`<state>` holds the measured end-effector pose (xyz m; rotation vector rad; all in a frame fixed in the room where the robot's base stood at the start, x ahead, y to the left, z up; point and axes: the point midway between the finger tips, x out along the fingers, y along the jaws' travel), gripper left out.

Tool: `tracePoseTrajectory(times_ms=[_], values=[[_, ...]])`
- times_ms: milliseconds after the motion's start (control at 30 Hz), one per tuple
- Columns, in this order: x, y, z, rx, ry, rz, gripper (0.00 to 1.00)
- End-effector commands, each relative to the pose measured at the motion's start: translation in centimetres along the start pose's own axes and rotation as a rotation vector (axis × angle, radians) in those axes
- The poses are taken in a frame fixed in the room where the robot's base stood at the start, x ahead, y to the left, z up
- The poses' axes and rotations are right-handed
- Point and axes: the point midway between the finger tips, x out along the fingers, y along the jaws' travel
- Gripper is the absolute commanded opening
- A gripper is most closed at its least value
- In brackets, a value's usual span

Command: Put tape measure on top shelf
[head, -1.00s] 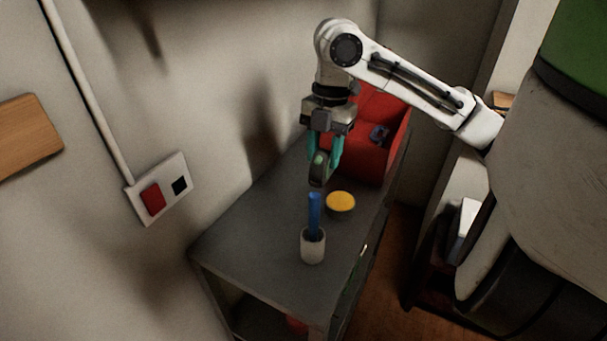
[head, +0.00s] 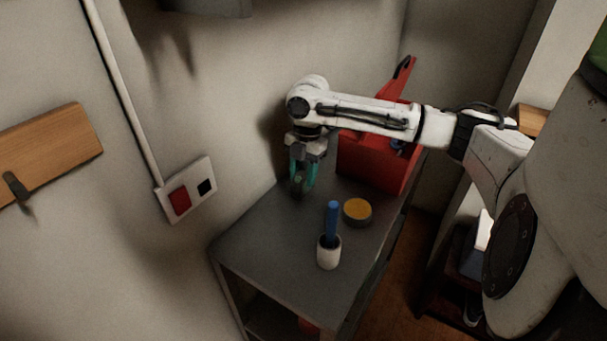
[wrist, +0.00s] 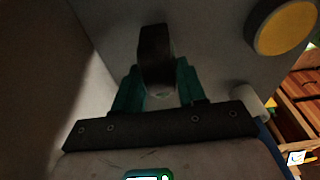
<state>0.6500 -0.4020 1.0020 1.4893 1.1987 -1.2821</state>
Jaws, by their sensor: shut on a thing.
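My gripper (head: 303,183) is above the far left part of the grey shelf unit's top (head: 275,235), with its teal fingers pointing down. It is shut on the dark tape measure (head: 297,187), which is small and partly hidden by the fingers in the head view. In the wrist view the tape measure (wrist: 155,52) shows as a dark block between the teal fingertips (wrist: 157,85). It appears low over the top surface; I cannot tell whether it touches.
A red toolbox (head: 365,165) stands just right of my gripper. A yellow-topped tin (head: 357,211) and a white cup (head: 329,254) with a blue item (head: 332,220) stand nearer the front. The wall is close on the left. The top's front left is clear.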

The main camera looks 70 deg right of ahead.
Motion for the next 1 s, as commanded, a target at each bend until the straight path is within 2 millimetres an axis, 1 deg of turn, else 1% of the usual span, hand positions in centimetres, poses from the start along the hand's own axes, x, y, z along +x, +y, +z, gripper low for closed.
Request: tracePoseTrajectory(times_ms=[133, 500, 533, 800, 1000], values=[[1.1, 0.0, 0.2, 0.0, -0.002, 0.001, 0.0], [1.6, 0.0, 0.3, 0.001, 0.0, 0.002, 0.0], [1.6, 0.0, 0.3, 0.001, 0.0, 0.001, 0.41], [1.5, 0.0, 0.3, 0.001, -0.001, 0.001, 0.66], [1.5, 0.0, 0.3, 0.001, -0.001, 0.001, 0.66]])
